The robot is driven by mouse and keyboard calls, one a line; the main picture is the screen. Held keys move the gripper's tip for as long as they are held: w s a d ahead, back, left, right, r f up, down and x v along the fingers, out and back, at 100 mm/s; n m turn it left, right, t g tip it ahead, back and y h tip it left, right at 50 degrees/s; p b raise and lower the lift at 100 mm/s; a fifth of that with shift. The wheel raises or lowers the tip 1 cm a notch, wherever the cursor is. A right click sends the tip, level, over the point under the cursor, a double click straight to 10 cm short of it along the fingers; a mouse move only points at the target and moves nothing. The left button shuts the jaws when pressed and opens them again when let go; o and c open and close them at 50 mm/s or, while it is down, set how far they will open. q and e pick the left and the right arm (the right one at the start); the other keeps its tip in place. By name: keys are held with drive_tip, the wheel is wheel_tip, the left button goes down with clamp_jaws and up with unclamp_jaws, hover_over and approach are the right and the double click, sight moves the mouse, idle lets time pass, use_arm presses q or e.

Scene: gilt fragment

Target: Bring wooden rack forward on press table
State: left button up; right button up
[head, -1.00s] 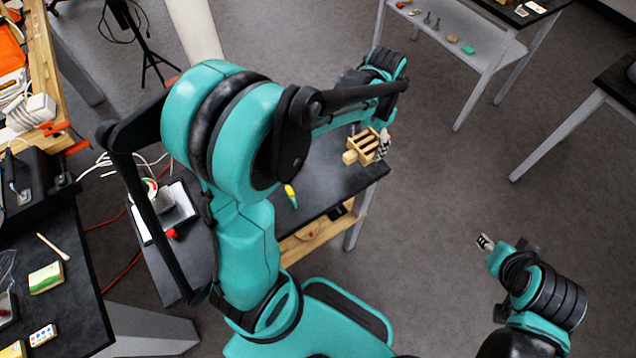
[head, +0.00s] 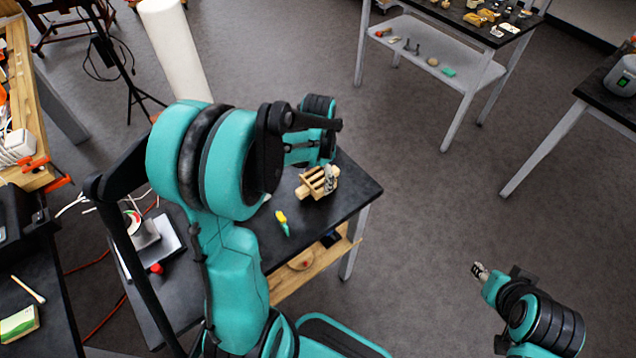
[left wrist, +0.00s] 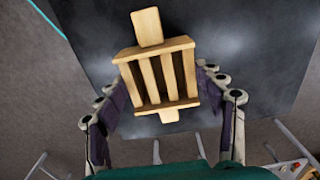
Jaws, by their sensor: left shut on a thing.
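The wooden rack (head: 312,183), pale and slatted with a block at each end, is over the right part of the dark press table (head: 352,190). My left gripper (head: 328,180) is shut on it. In the left wrist view the rack (left wrist: 152,78) sits between the two fingers (left wrist: 164,95), one on each side, slats running away from me. I cannot tell whether the rack touches the tabletop. My right gripper (head: 479,271) is over the floor at the right, apart from the table; its fingers are too small to judge.
A yellow-and-green tool (head: 282,223) lies on the table nearer me than the rack. A grey device (head: 152,240) and a red item (head: 156,268) are at the left end. A wooden lower shelf (head: 287,283) is below. Bare tabletop lies right of the tool.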

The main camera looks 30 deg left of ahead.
use_arm(q)
wheel_tip(320, 180, down, 2)
drive_tip(key=shift+f+b, duration=0.25)
drive_tip(key=shift+b, duration=0.1)
drive_tip(key=shift+r, duration=0.1)
drive_tip(key=shift+f, duration=0.2)
drive_tip(key=o, duration=1.2)
drive_tip(key=shift+r, duration=0.1)
